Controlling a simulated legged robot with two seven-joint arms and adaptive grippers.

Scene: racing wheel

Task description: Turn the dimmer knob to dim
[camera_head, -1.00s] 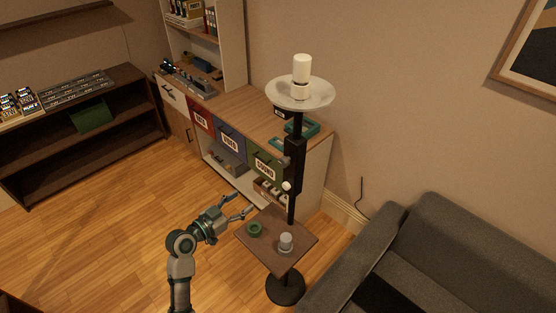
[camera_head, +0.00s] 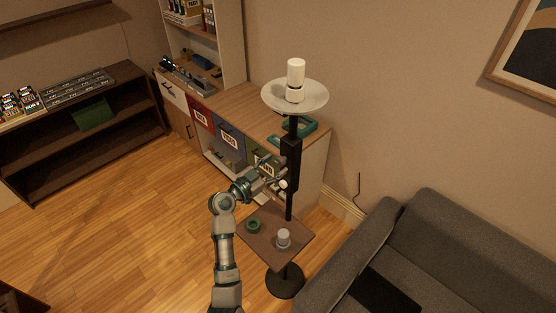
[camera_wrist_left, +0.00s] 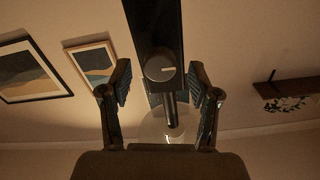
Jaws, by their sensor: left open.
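The dimmer knob (camera_head: 283,184) is a small pale round knob on the black pole of the floor lamp (camera_head: 290,160). In the left wrist view the knob (camera_wrist_left: 160,68) is a dark-sided cylinder with a light mark on its face, between the two fingers and beyond their tips. My left gripper (camera_head: 274,175) is open beside the pole, close to the knob; its fingers also show in the left wrist view (camera_wrist_left: 158,88). I cannot tell whether a finger touches the knob. My right gripper is not in view.
The lamp has a small wooden table (camera_head: 270,251) holding a green ring-like item (camera_head: 253,226) and a grey cup-like item (camera_head: 283,238). A drawer cabinet (camera_head: 252,105) stands behind it. A grey sofa (camera_head: 440,245) is at right. Wood floor is free at left.

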